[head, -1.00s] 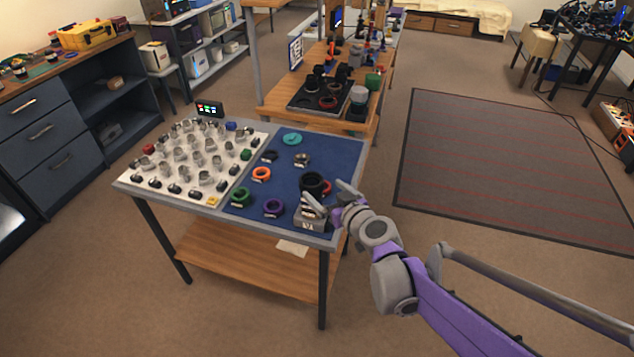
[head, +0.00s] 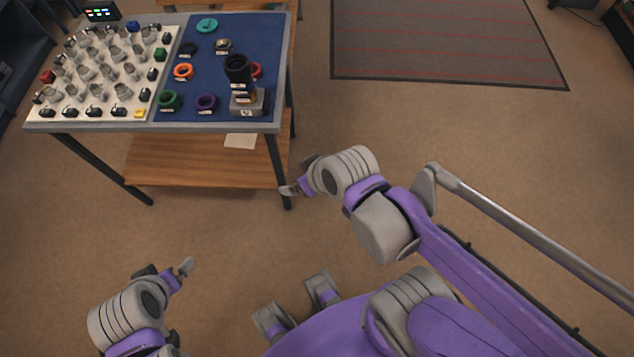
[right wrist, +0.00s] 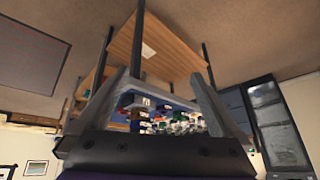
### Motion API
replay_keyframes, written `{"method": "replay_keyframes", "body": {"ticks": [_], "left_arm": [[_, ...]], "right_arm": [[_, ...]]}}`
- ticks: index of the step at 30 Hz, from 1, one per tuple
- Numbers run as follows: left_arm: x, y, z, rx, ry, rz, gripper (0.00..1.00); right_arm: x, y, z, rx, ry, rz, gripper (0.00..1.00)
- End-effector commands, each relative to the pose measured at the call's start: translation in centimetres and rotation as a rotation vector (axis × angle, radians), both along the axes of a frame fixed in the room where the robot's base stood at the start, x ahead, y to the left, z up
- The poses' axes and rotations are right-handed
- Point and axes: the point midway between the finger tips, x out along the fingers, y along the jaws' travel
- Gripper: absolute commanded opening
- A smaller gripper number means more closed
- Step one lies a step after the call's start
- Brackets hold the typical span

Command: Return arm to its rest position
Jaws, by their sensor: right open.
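My right gripper (head: 297,188) is in front of the table's right front leg in the head view, below tabletop height and clear of the blue mat. In the right wrist view it also shows (right wrist: 157,92), with its two fingers spread wide and nothing between them. My left gripper (head: 184,268) is at the lower left of the head view, out over the floor. It is seen from the side, so its finger gap is hidden, and no held object shows.
A lower wooden shelf (head: 190,170) is below. Floor right of the table is free.

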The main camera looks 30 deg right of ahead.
Motion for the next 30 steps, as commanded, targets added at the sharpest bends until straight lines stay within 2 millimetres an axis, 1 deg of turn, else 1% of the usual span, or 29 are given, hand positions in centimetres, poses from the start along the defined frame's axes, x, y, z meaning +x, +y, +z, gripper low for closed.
{"method": "replay_keyframes", "body": {"ticks": [1, 3, 6, 14, 17, 19, 30], "left_arm": [[0.0, 0.0, 0.0, 0.0, 0.0, 0.0, 1.0], [0.0, 0.0, 0.0, 0.0, 0.0, 0.0, 1.0], [0.0, 0.0, 0.0, 0.0, 0.0, 0.0, 1.0], [0.0, 0.0, 0.1, 0.0, -0.001, 0.0, 1.0], [0.3, 0.0, 1.2, 0.0, -0.005, 0.0, 1.0], [0.7, 0.0, 2.6, 0.0, -0.012, 0.0, 1.0], [0.7, 0.0, 2.6, 0.0, -0.012, 0.0, 1.0]], "right_arm": [[-1.4, -0.6, -0.5, -0.027, 0.034, -0.029, 1.0], [-2.6, -1.4, -0.9, -0.053, 0.065, -0.066, 1.0], [-3.2, -1.9, -1.1, -0.072, 0.082, -0.09, 1.0], [-3.2, -1.9, -1.0, -0.071, 0.081, -0.094, 1.0], [-2.9, -1.9, 0.1, -0.071, 0.076, -0.093, 1.0], [-2.5, -1.9, 1.5, -0.071, 0.069, -0.093, 1.0], [-2.5, -1.9, 1.5, -0.071, 0.069, -0.093, 1.0]]}}
